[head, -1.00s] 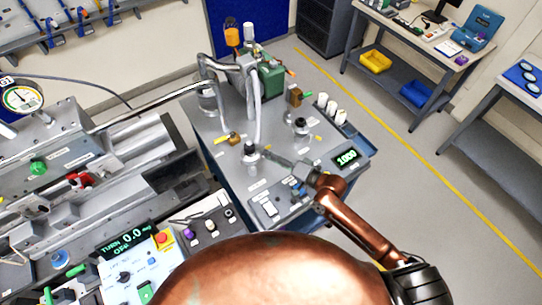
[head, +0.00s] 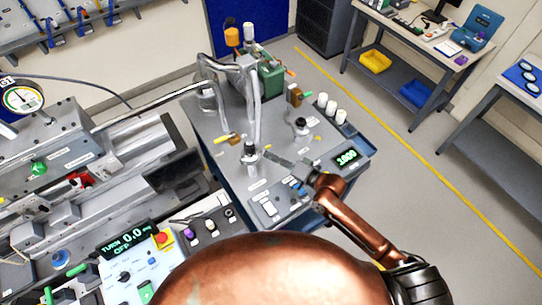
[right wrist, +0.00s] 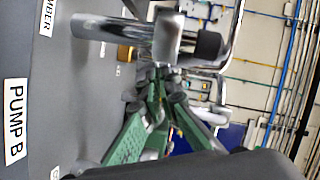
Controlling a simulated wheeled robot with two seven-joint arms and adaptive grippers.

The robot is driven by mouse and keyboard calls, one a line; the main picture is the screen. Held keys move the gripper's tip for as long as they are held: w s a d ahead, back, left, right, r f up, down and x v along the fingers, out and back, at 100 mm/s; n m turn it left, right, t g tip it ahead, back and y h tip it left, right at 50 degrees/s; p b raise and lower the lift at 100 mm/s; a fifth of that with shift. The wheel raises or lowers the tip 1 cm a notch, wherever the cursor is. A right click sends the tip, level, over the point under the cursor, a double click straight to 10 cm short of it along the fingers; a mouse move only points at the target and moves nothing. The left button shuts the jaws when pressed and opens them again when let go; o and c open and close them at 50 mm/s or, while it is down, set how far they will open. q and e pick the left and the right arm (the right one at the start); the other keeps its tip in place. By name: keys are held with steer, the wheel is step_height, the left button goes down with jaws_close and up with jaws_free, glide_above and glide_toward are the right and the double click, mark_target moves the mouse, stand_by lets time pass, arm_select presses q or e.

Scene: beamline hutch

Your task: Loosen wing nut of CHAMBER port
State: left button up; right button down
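The metal hose (head: 256,105) comes down to a port fitting (head: 250,155) on the grey cart top. I take this for the CHAMBER port, but its label is not readable in the head view. My right gripper (head: 270,154) reaches in from the right, its tips close beside this fitting. In the right wrist view its green fingers (right wrist: 160,98) converge on a small dark cluster beneath a shiny metal pipe (right wrist: 120,35). The wing nut cannot be made out among the dark fingertips, so whether they hold it is unclear. My left gripper is not in view.
A black-topped port (head: 301,127), white cylinders (head: 331,107) and a lit display (head: 346,158) stand right of the gripper. A green pump body (head: 270,80) is behind. A "PUMP B" label (right wrist: 15,120) shows in the wrist view. Floor right of the cart is clear.

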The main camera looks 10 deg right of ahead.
steer(key=shift+s+a+r+n+t+h+p, duration=0.1)
steer(key=shift+n+h+p, duration=1.05)
steer(key=shift+p, duration=1.25)
steer(key=shift+w+a+r+n+t+h+p, duration=0.1)
steer(key=shift+n+h+p, duration=0.5)
steer(key=shift+n+p, duration=1.45)
steer(key=shift+s+a+r+n+t+h+p, duration=0.1)
steer(key=shift+n+h+p, duration=0.85)
steer(key=shift+p, duration=1.8)
steer(key=c, duration=2.6)
jaws_free()
steer(key=shift+c, duration=0.2)
steer(key=o, duration=0.4)
steer(key=shift+o, duration=0.2)
steer(key=shift+f, duration=0.1)
